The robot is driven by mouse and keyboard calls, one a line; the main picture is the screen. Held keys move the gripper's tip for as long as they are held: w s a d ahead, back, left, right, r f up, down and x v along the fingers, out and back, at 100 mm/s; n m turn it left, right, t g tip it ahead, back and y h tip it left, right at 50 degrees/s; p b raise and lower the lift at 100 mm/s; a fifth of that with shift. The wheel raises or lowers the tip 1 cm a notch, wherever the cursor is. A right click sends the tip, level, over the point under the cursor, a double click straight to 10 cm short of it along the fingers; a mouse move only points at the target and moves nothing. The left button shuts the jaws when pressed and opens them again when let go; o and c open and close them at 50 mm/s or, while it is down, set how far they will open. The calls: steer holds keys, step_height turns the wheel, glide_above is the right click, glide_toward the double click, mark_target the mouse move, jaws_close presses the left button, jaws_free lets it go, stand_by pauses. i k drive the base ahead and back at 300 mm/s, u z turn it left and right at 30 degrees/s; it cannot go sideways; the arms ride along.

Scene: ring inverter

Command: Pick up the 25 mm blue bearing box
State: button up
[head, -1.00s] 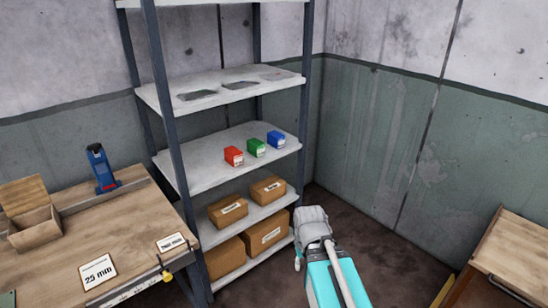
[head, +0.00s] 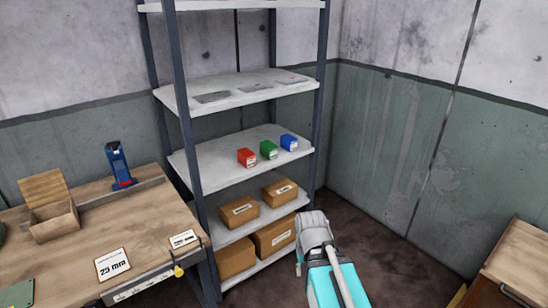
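The blue box (head: 289,142) sits on the middle shelf (head: 215,160) of the rack, at the right end of a row. A green box (head: 268,150) is just left of it and a red box (head: 246,157) is left of that. Their small labels cannot be read here. My arm reaches up from the bottom of the head view, with a grey end part (head: 313,228) in front of the lower shelf. It is lower than the blue box and apart from it. The fingertips cannot be made out.
Cardboard boxes (head: 240,211) fill the lower shelves. A rack post (head: 323,100) stands right of the blue box. A workbench (head: 70,245) at left holds a "25 mm" card (head: 112,264), an open wooden box (head: 52,218) and a blue tool (head: 119,166). Another wooden table (head: 520,265) is at right.

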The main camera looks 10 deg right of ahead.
mark_target(289, 143)
steer(key=u, duration=0.05)
steer(key=i, duration=0.9)
steer(key=z, duration=0.05)
